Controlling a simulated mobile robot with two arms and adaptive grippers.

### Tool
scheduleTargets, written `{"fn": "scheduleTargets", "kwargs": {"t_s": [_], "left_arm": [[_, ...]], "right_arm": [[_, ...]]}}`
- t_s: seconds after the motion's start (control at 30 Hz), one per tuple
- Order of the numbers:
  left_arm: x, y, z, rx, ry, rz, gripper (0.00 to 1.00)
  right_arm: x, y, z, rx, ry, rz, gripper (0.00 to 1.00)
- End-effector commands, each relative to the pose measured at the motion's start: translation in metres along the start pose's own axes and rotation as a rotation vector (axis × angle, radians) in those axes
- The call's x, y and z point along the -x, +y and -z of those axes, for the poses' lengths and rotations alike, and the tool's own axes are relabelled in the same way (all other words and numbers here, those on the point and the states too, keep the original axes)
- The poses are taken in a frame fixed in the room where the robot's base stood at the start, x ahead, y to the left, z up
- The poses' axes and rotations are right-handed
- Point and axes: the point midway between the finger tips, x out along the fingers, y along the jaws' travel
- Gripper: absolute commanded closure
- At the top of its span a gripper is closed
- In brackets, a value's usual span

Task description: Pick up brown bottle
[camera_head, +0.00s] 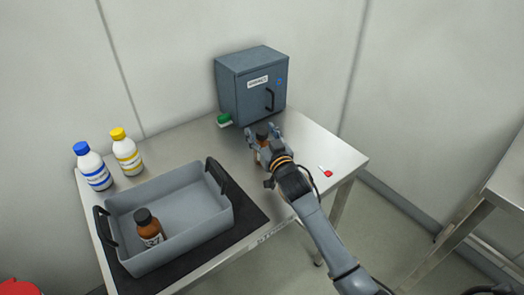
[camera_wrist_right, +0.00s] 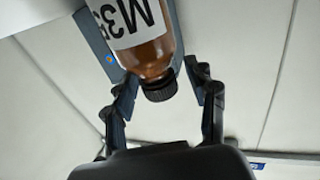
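A brown bottle (camera_head: 262,156) with a dark cap is upright on or just above the table, in front of the grey cabinet. My right gripper (camera_head: 262,133) has a finger on each side of it and partly hides it. A second brown bottle (camera_head: 149,229) stands in the grey tray (camera_head: 196,236). My left gripper is not in view.
The grey cabinet (camera_head: 250,84) with a black handle stands at the back. A green-topped item (camera_head: 224,120) is beside it. A blue-capped bottle (camera_head: 92,167) and a yellow-capped bottle (camera_head: 126,152) stand behind the tray. A small red-and-white item (camera_head: 327,173) lies near the table's right edge.

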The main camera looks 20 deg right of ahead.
Motion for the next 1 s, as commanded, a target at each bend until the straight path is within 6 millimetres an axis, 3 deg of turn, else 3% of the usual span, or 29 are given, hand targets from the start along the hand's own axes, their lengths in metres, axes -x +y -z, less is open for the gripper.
{"fn": "scheduleTargets", "kwargs": {"t_s": [0.03,0.23,0.67,0.83,1.0], "left_arm": [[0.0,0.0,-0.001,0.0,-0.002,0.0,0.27],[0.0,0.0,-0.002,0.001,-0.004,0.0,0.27],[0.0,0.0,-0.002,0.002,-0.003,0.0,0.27],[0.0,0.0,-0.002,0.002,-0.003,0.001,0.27],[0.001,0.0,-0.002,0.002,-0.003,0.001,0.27]], "right_arm": [[0.0,0.0,0.0,0.0,0.0,0.0,0.59],[0.0,0.0,0.0,0.0,0.0,0.0,0.99],[0.0,0.0,0.003,0.0,0.002,0.0,1.0],[0.0,0.0,0.017,0.0,0.005,0.001,1.0],[0.008,-0.007,0.045,-0.002,0.007,0.002,1.0]]}}
